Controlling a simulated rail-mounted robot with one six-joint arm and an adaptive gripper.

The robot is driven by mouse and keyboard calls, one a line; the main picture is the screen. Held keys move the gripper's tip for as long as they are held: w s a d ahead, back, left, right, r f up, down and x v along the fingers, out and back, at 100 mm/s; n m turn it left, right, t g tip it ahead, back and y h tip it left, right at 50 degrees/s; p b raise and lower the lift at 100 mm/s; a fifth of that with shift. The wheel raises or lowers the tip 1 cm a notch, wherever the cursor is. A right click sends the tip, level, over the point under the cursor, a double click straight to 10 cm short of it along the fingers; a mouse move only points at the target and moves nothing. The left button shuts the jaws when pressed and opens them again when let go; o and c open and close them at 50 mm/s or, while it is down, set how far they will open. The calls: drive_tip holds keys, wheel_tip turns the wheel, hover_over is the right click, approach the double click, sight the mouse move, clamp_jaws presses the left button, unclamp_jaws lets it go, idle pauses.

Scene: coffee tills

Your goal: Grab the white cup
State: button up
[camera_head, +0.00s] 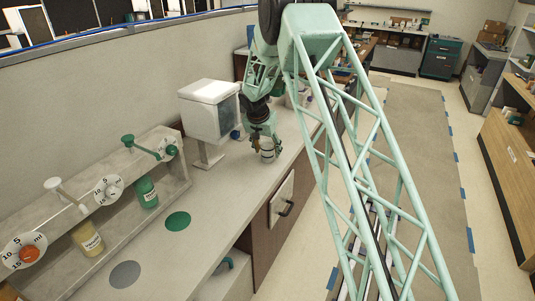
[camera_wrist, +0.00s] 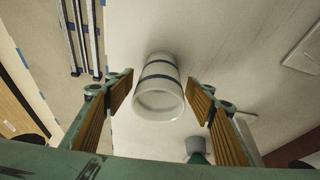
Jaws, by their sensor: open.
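The white cup (camera_wrist: 160,92) has dark bands around it and stands between the two fingers of my gripper (camera_wrist: 161,80) in the wrist view. The fingers are open, with a gap on each side of the cup. In the head view the cup (camera_head: 267,151) is small, on the grey counter (camera_head: 225,185), at the end of my gripper (camera_head: 262,138). My gripper partly hides it there.
A white box-shaped machine (camera_head: 210,112) stands left of the cup. A dispenser rack with a green bottle (camera_head: 147,192) and a cream bottle (camera_head: 89,238) is further left. A green disc (camera_head: 177,221) and a grey disc (camera_head: 125,274) lie on the counter.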

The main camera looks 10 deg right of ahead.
drive_tip(key=shift+c, duration=0.7)
drive_tip(key=c, duration=0.7)
